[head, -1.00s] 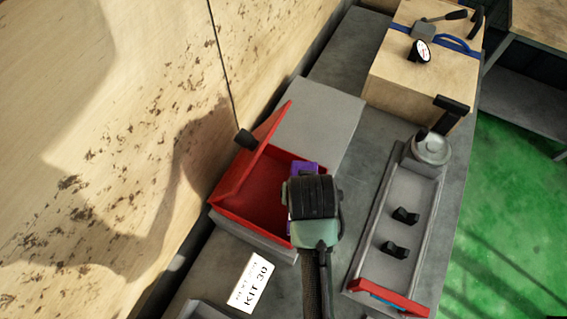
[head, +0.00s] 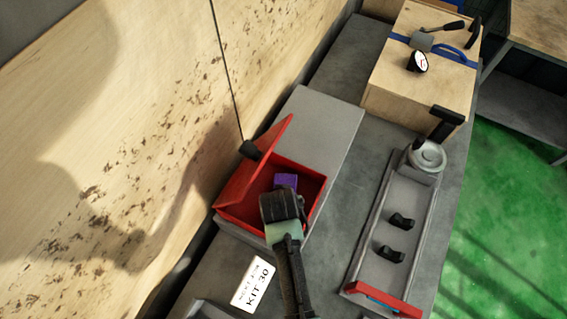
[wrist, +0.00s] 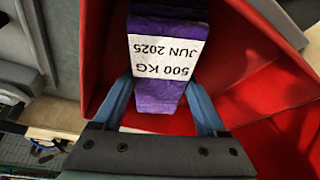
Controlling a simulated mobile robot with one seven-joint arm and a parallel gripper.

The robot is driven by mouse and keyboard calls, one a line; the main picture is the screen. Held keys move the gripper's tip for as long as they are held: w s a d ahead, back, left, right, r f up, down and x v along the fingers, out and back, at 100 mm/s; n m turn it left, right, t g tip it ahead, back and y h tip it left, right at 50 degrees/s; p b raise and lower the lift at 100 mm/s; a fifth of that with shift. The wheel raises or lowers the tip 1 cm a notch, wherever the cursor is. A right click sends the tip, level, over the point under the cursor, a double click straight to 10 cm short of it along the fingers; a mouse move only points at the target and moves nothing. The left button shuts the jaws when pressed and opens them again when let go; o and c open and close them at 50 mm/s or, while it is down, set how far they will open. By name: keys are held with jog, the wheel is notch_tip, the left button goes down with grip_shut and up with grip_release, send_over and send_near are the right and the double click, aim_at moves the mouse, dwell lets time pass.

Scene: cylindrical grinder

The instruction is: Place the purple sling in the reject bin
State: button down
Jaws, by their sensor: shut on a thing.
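The purple sling (wrist: 160,100) carries a white label reading "500 KG JUN 2025". In the wrist view it sits between the two fingers of my gripper (wrist: 165,112), which is shut on it. The open red bin (wrist: 265,85) lies around and below it. In the head view a bit of the purple sling (head: 286,181) shows just beyond my gripper (head: 283,192), over the inside of the red bin (head: 235,216). The bin's red lid stands tilted open on the left. Whether the sling touches the bin floor cannot be told.
A white "KIT 30" card (head: 253,284) lies on the grey bench. A grey tray (head: 360,262) with black parts is at right. A wooden box (head: 405,85) with a dial gauge (head: 417,62) stands at the back. A black cord hangs near the lid.

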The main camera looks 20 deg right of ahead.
jog(key=shift+f, duration=0.1)
grip_release()
jog(key=shift+r, duration=0.2)
jog(key=b+v, duration=0.1)
jog(key=v, duration=1)
jog(key=shift+s+r, duration=0.2)
jog(key=shift+r, duration=0.15)
jog(key=shift+a, duration=0.1)
jog(key=shift+s, duration=0.1)
